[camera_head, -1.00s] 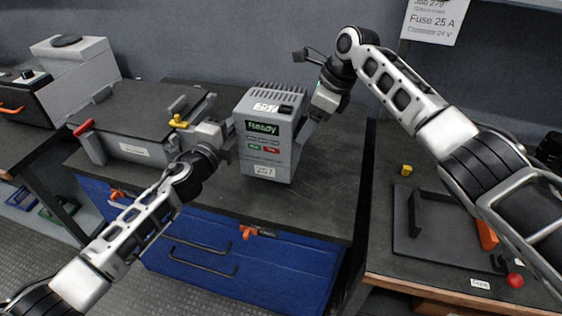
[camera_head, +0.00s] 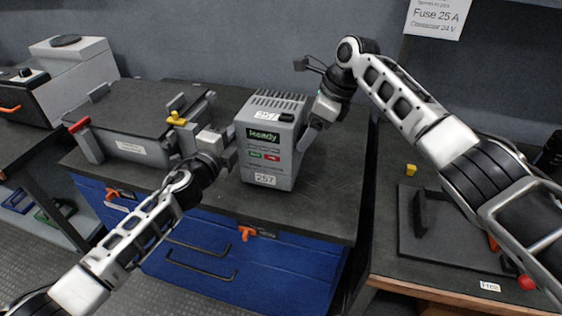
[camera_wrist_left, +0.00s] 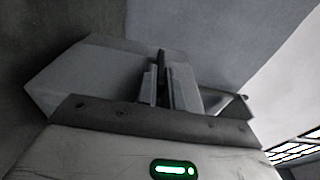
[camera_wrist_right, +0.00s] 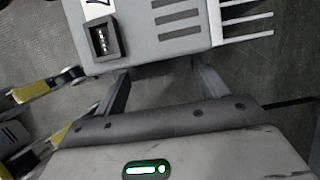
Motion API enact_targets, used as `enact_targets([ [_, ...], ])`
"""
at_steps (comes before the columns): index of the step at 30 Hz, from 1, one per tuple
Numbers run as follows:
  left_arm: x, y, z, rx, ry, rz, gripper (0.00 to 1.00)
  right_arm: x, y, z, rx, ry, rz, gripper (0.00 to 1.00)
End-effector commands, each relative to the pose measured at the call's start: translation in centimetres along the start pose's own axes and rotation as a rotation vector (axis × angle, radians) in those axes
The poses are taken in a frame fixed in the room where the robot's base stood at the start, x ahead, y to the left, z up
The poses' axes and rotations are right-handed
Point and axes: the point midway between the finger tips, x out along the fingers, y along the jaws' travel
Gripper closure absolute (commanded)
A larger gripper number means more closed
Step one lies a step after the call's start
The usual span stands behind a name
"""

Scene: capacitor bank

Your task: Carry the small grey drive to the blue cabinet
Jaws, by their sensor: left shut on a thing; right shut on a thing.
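My left gripper (camera_head: 232,148) is shut on the drive's left side. My right gripper (camera_head: 306,136) is shut on its right side. I cannot tell whether the drive's base touches the top. In the right wrist view the drive (camera_wrist_right: 150,45) lies across the fingers (camera_wrist_right: 160,85). The left wrist view shows the left fingers (camera_wrist_left: 165,90) close together.
A dark flat-topped unit (camera_head: 130,115) with a red knob and yellow clip stands left of the drive. A side bench (camera_head: 430,270) at right carries a dark plate with a handle, beyond a gap. The cabinet top is bare in front of the drive and to its right.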

Motion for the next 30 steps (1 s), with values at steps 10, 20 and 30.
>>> enact_targets([
  [10,0.0,1.3,0.4,0.003,-0.01,0.003,0.69,1.1,0.2,-0.4,-0.007,0.0,0.006,0.06],
  [20,-0.7,1.3,0.2,0.003,-0.005,0.001,0.69,1.1,0.1,-0.4,-0.002,0.0,0.002,0.06],
  [30,-7.4,1.4,0.2,0.003,-0.004,0.004,0.69,1.1,0.0,-0.5,-0.001,0.0,0.001,0.06],
])
